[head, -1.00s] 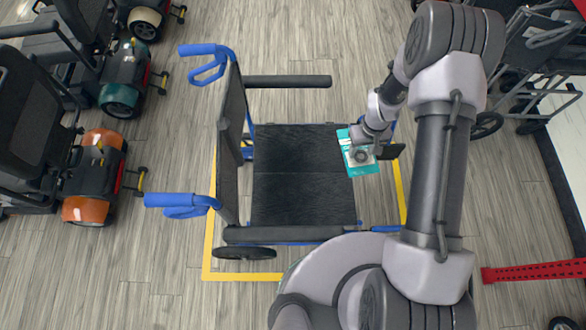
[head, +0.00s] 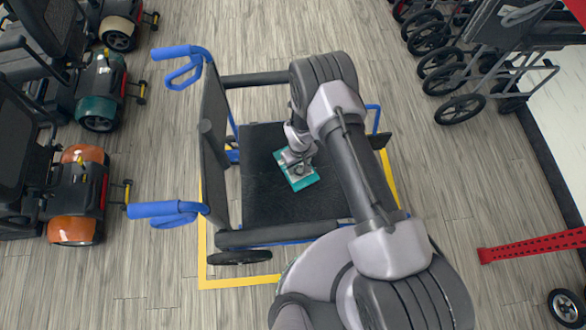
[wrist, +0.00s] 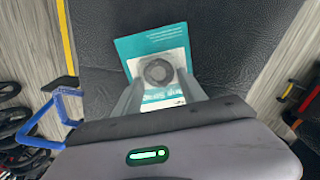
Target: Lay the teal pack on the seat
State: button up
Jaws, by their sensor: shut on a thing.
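The teal pack (head: 302,183) is a flat teal card with a grey picture and a dark round shape on it. In the wrist view the pack (wrist: 130,47) shows between my two fingers. My gripper (head: 297,168) is shut on the pack and is over the middle of the black seat (head: 262,200) of a wheelchair with a blue frame. The seat also fills the middle of the wrist view (wrist: 225,40). The pack looks close to the seat, but I cannot tell whether it touches it. My fingers hide part of the pack.
The wheelchair's backrest (head: 214,140) stands left of the seat, with blue push handles (head: 165,210). Armrests run along both sides. Mobility scooters (head: 78,195) stand at left, folded wheelchairs (head: 490,60) at upper right. A red strap (head: 535,243) crosses the right side.

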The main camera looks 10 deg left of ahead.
jog(key=shift+w+a+f, duration=0.1)
jog(key=shift+w+a, duration=0.05)
jog(key=shift+a, duration=0.3)
jog(key=f+b, duration=0.1)
jog(key=f, duration=0.1)
jog(key=a+f+b, duration=0.1)
jog(key=shift+w+f, duration=0.1)
jog(key=shift+f, duration=0.25)
jog(key=shift+r, duration=0.1)
jog(key=shift+f+b, duration=0.5)
jog(key=shift+b, duration=0.1)
jog(key=shift+f, duration=0.1)
jog(key=o, duration=1.4)
